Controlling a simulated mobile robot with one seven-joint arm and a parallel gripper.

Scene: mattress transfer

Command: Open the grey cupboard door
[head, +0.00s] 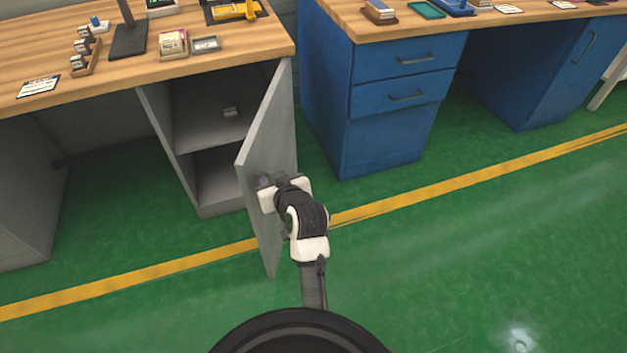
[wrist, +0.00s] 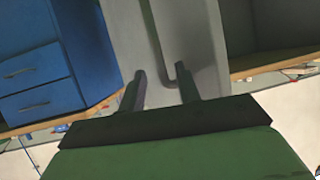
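The grey cupboard (head: 197,210) stands under the left wooden worktop, with its interior and a shelf exposed. Its grey door (head: 277,140) is swung well out from the front, hinged on the right. My gripper (head: 267,182) is at the door's outer part in the head view, where its fingertips are mostly hidden. In the wrist view my gripper's two fingers (wrist: 162,75) are spread apart, in front of the grey door panel (wrist: 200,30). A thin grey bar, apparently the door handle (wrist: 157,45), shows between the fingers. I cannot tell whether they touch it.
A blue drawer cabinet (head: 385,130) stands right of the open door. The worktop (head: 215,65) above carries small boxes and a dark stand. A small grey item (head: 230,113) lies on the cupboard shelf. Green floor (head: 450,250) is clear to the right.

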